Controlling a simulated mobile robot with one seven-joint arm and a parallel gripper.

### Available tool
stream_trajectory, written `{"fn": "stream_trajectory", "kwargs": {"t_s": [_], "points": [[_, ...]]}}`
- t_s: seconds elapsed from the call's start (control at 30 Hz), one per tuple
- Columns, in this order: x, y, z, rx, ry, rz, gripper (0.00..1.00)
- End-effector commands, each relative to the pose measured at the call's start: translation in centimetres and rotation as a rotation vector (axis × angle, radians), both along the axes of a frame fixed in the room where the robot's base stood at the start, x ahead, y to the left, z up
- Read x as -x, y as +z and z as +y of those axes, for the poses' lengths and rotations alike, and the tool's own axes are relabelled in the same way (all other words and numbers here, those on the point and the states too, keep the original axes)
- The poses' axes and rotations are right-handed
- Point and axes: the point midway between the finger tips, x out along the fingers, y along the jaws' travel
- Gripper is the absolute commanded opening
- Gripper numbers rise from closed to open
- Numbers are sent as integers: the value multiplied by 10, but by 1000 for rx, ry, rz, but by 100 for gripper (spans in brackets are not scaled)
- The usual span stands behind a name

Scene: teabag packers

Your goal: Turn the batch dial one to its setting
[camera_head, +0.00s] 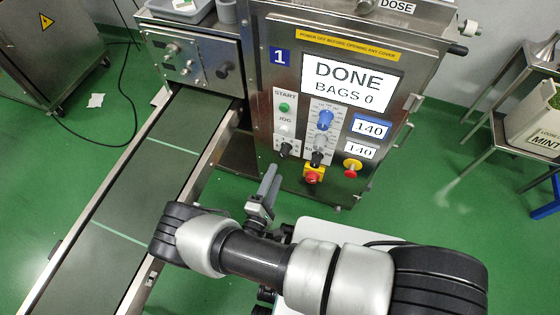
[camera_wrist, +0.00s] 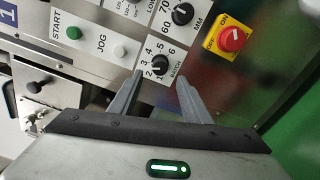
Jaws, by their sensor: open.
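The batch dial (camera_head: 285,150) is a small black knob on the front panel of the machine marked 1, below the START and JOG buttons. In the wrist view the batch dial (camera_wrist: 160,65) sits on a white plate with numbers around it and the word BATCH. I cannot surely read its pointer. My gripper (camera_head: 268,180) is below and in front of the panel. In the wrist view my gripper (camera_wrist: 160,80) is open and empty, with one fingertip on each side of the dial's plate. I cannot tell how far the tips are from the panel.
The screen (camera_head: 347,84) reads DONE, BAGS 0. A conveyor (camera_head: 130,190) runs at the left.

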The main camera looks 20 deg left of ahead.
Motion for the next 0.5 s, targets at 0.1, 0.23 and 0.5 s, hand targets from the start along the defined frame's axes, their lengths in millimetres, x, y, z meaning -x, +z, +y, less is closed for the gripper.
{"fn": "stream_trajectory", "kwargs": {"t_s": [0.1,0.23,0.5], "points": [[30,1,3,1,3,2,44],[56,0,5,0,3,1,44],[82,0,6,0,0,0,44]]}}
